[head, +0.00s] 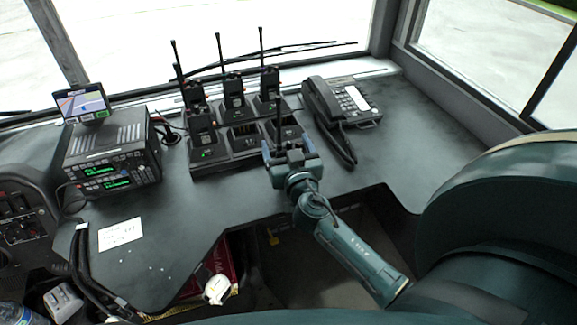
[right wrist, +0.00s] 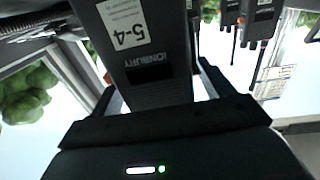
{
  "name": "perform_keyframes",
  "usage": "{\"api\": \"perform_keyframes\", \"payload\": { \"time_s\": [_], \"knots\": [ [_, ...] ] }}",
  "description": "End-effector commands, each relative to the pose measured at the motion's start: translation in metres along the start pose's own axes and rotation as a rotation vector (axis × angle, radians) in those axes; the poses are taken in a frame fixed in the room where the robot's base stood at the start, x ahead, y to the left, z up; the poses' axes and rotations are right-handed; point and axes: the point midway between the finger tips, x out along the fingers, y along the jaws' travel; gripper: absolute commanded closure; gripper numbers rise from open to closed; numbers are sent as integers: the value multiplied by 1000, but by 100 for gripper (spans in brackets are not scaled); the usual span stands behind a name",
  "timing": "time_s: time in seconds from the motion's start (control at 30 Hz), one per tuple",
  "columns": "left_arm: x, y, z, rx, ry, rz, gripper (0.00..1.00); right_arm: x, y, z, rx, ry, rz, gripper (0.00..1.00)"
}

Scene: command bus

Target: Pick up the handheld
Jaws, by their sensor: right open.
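The handheld between my right gripper's fingers is a dark two-way radio (right wrist: 145,70) with a white "5-4" label, seen close in the right wrist view. In the head view, my right gripper (head: 289,153) is at the front right of the charging dock (head: 238,158) and hides most of this radio; its antenna (head: 279,118) rises above the gripper. In the right wrist view my gripper (right wrist: 160,92) is open, with one finger on each side of the radio. Whether either finger touches it is unclear. Other radios (head: 234,93) stand upright in the dock. My left gripper is out of view.
A desk phone (head: 341,102) with a coiled cord stands close to the right of the dock. A radio unit with green displays (head: 113,160) and a small screen (head: 82,103) are at the left. A paper note (head: 120,234) lies on the bare front left desktop.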

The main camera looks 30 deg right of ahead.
Motion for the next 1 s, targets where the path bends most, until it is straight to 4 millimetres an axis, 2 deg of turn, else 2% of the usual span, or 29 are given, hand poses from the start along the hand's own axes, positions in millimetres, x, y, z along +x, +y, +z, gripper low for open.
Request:
{"api": "perform_keyframes", "payload": {
  "time_s": [0.13, 0.9, 1.0],
  "knots": [
    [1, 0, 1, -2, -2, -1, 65, 0, 0, 0, 0, 0, -1, 22],
    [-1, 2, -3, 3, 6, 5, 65, -1, 0, 0, 0, -1, 0, 85],
    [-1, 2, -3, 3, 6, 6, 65, 0, 0, -1, 0, 2, -1, 89]
  ]
}}
